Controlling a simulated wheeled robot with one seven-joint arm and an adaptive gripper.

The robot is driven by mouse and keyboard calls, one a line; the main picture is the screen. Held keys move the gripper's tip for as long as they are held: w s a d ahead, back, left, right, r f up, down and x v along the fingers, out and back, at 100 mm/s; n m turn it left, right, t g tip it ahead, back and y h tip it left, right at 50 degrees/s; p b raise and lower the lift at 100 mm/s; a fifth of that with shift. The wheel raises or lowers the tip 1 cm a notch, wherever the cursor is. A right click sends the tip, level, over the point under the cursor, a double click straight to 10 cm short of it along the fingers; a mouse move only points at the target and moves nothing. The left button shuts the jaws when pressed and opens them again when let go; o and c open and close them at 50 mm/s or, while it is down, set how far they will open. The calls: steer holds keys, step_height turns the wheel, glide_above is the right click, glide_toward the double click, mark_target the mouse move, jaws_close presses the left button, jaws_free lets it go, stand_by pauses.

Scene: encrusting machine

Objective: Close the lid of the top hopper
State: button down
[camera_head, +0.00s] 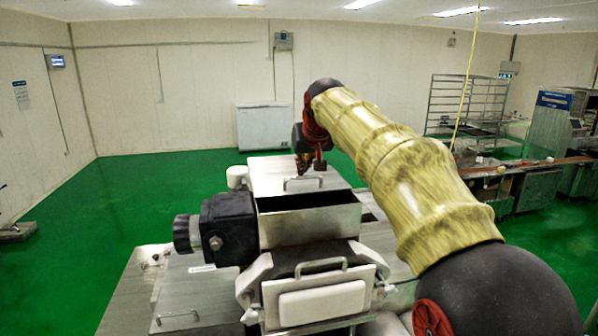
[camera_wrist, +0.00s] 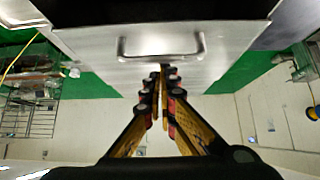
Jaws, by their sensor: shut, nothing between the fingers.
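The top hopper (camera_head: 310,225) is a metal box with a dark open mouth facing up. Its lid (camera_head: 265,177) is a flat metal plate standing open at the far side of the mouth. A small bar handle (camera_head: 303,184) is on the lid. In the wrist view the lid (camera_wrist: 90,45) fills the upper part, with its handle (camera_wrist: 160,50) near the middle. My gripper (camera_head: 302,170) is over the lid's far part, behind the handle. In the wrist view my gripper's fingers (camera_wrist: 163,72) are together and empty, just short of the handle. Contact with the lid cannot be told.
A black knobbed unit (camera_head: 218,228) sticks out left of the hopper. A white block with a handle (camera_head: 318,300) is in front. A white chest freezer (camera_head: 264,127) stands by the back wall. A rack (camera_head: 465,105) and work tables are at right.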

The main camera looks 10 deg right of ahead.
steer(key=s+b, duration=0.1)
steer(key=s, duration=0.2)
steer(key=s+b, duration=0.2)
steer(key=s, duration=0.2)
steer(key=shift+s+f, duration=0.2)
steer(key=shift+s, duration=0.1)
steer(key=shift+s, duration=0.1)
